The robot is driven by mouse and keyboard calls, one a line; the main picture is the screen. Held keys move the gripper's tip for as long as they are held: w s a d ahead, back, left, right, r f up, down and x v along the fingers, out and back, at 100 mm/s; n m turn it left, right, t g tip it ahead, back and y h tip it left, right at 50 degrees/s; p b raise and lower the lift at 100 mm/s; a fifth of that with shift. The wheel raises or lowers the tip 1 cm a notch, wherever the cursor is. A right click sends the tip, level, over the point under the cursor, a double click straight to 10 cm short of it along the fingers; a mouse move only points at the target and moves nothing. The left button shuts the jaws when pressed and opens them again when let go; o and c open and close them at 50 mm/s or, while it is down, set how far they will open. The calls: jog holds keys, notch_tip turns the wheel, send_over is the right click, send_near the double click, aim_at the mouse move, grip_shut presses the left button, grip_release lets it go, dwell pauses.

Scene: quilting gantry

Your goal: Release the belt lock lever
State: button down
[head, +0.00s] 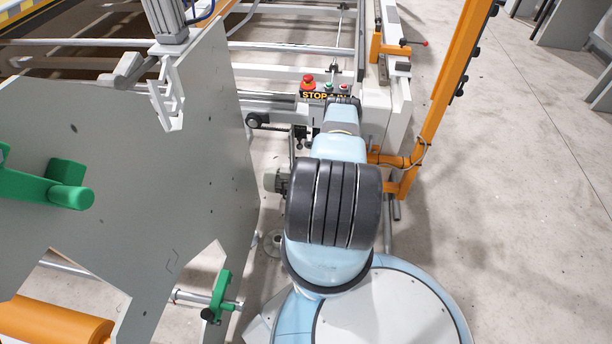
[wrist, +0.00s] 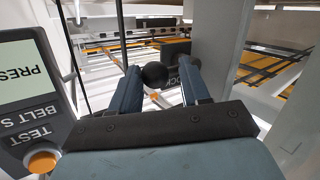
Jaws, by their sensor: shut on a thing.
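The belt lock lever shows in the wrist view as a round black knob (wrist: 155,75), with its shaft mostly hidden. My gripper (wrist: 158,70) has its two dark blue fingers on either side of this knob and is shut on it. A dark plate with partly hidden lettering (wrist: 173,84) sits just behind the right finger. In the head view my arm reaches away from me toward the machine frame and hides the gripper and the lever.
A control box with a red stop button (head: 308,82) stands just beyond my arm. A large grey plate (head: 190,170) fills the left, an orange post (head: 452,75) rises at right. A test panel (wrist: 32,90) is close at the wrist view's left.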

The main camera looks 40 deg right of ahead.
jog(key=shift+w+d+r, duration=0.15)
jog(key=shift+d+r, duration=0.15)
jog(key=shift+d, duration=0.2)
jog(key=c, duration=0.6)
grip_release()
jog(key=shift+a, duration=0.1)
jog(key=shift+c, duration=0.2)
jog(key=shift+a, duration=0.1)
jog(key=shift+a+f, duration=0.1)
jog(key=v, duration=1.3)
jog(key=shift+s+a+f, duration=0.1)
jog(key=shift+s+a, duration=0.05)
jog(key=shift+s, duration=0.25)
